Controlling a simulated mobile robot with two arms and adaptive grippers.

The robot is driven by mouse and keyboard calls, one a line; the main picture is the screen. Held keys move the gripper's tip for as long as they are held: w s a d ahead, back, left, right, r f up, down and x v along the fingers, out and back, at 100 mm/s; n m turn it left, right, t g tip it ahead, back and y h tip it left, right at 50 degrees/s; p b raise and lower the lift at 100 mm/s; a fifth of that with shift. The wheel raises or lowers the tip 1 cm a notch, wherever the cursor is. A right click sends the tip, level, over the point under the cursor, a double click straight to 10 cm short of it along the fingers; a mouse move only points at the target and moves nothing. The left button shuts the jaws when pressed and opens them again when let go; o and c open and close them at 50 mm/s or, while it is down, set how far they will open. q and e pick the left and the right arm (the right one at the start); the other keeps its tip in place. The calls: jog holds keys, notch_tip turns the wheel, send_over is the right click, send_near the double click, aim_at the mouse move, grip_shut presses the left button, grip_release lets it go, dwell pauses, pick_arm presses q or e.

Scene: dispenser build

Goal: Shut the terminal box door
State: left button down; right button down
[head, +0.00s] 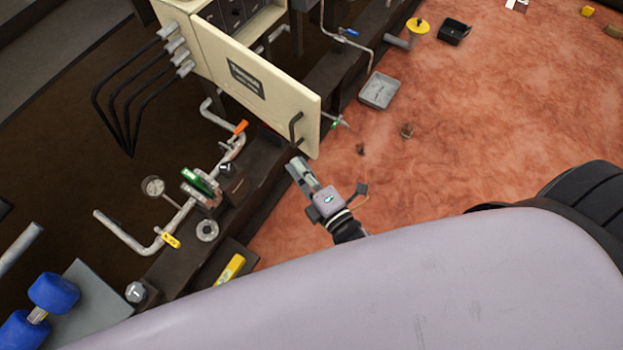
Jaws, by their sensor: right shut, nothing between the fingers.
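The terminal box (205,25) is a cream cabinet at the top, with black cables entering its left side. Its door (270,85) stands open, swung out toward the lower right, with a dark label plate on its face. A dark bar handle (296,128) sits near the door's free edge. My right gripper (297,168) is shut and empty, just below the handle and the door's lower corner. I cannot tell whether it touches the door. My left gripper is not in view.
Pipes with a gauge (153,186) and a green-marked valve (198,184) run along the dark beam below the box. A grey tray (379,91) and a black tray (454,31) lie on the reddish floor, which is mostly clear. Blue dumbbell-shaped parts (53,293) are at lower left.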

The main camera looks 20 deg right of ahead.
aim_at(294, 142)
jog(key=w, duration=0.1)
jog(key=w+d, duration=0.1)
jog(key=w+d+p, duration=0.1)
jog(key=w, duration=0.1)
jog(key=shift+w+d, duration=0.25)
jog(key=shift+d, duration=0.15)
